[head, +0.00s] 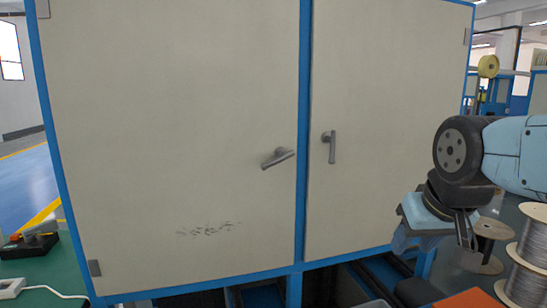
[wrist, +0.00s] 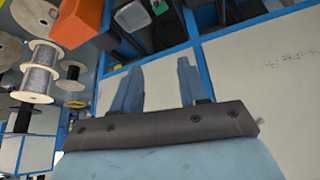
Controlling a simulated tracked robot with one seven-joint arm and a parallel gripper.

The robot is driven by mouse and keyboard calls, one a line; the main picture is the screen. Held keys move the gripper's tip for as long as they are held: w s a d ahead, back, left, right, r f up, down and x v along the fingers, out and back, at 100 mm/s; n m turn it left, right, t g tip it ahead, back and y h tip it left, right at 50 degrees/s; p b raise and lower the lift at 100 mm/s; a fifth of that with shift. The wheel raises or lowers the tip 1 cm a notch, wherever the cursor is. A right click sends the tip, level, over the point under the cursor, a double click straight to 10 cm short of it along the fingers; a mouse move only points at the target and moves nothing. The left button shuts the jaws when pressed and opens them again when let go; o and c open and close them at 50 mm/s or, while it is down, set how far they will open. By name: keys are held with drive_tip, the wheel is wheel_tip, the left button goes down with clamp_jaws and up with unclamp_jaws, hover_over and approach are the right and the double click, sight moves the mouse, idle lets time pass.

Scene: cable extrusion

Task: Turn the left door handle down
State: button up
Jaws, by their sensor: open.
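The left door handle (head: 278,158) is a grey lever near the right edge of the left cabinet door (head: 170,110). It lies close to level, its free end pointing left and tilted slightly down. The right door handle (head: 331,147) hangs straight down on the right door (head: 385,100). My gripper (head: 435,238) is at the right in the head view, low and well to the right of both handles, touching neither. In the wrist view its two blue fingers (wrist: 158,85) stand apart with nothing between them. I cannot clearly make out the left handle in the wrist view.
A blue frame post (head: 304,130) separates the doors. Wire spools (head: 528,255) stand at the lower right near my arm, and show in the wrist view (wrist: 38,85). An orange box (wrist: 78,22) is near them. Dark scuffs (head: 210,229) mark the left door.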

drive_tip(key=shift+w+a, duration=0.2)
drive_tip(key=shift+w, duration=0.2)
drive_tip(key=w+d+r+n+t+h, duration=0.15)
drive_tip(key=w+n+t, duration=0.35)
drive_tip(key=w, duration=0.6)
drive_tip(key=n+t+y, duration=0.2)
drive_tip(key=n+y, duration=1.2)
drive_tip(key=n, duration=1.3)
approach(282, 160)
drive_tip(key=x, duration=1.1)
